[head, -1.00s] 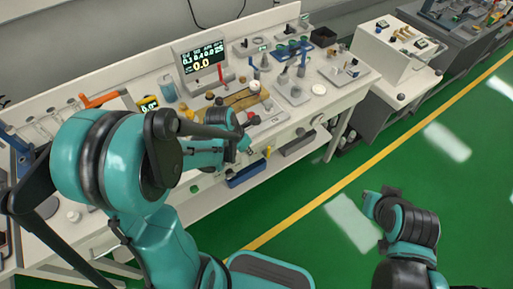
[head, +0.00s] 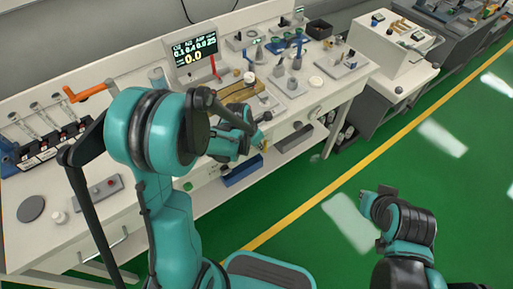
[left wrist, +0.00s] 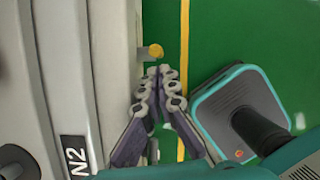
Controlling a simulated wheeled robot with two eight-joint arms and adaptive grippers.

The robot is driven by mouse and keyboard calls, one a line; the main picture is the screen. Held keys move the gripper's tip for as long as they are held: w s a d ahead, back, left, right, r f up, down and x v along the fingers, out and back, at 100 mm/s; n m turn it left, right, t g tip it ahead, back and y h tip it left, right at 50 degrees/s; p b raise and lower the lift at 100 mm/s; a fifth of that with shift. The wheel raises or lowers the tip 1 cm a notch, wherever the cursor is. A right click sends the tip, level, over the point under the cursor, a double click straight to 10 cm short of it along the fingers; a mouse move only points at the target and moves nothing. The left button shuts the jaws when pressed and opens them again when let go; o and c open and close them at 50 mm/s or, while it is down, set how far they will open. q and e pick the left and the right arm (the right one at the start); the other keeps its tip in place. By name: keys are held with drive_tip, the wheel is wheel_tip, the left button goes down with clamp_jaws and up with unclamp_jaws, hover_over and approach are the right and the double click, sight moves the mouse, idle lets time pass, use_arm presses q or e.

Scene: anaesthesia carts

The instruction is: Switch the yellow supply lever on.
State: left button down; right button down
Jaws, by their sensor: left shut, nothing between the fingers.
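The yellow supply lever shows in the left wrist view as a round yellow knob (left wrist: 155,51) on a short pale stem, standing out from the pale front face of the bench. My left gripper (left wrist: 165,72) is shut and empty, its fingertips just below the knob in that picture, with a small gap seeming to remain. In the head view my left gripper (head: 262,132) is at the bench's front edge, partly hidden by my own arm. A small yellow spot (head: 265,146) shows close to it. My right gripper (head: 385,191) is over the green floor, its fingers unclear.
The bench top (head: 140,222) carries a monitor (head: 193,57), a wooden board (head: 243,92) and several small fittings. A blue bin (head: 242,170) hangs under the front edge. An "N2" label (left wrist: 76,160) is on the front panel. The green floor is open to the right.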

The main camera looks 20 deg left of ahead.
use_arm(q)
drive_tip(key=shift+w+d+r, duration=0.3)
drive_tip(key=shift+w+d, duration=0.1)
drive_tip(key=shift+w, duration=0.35)
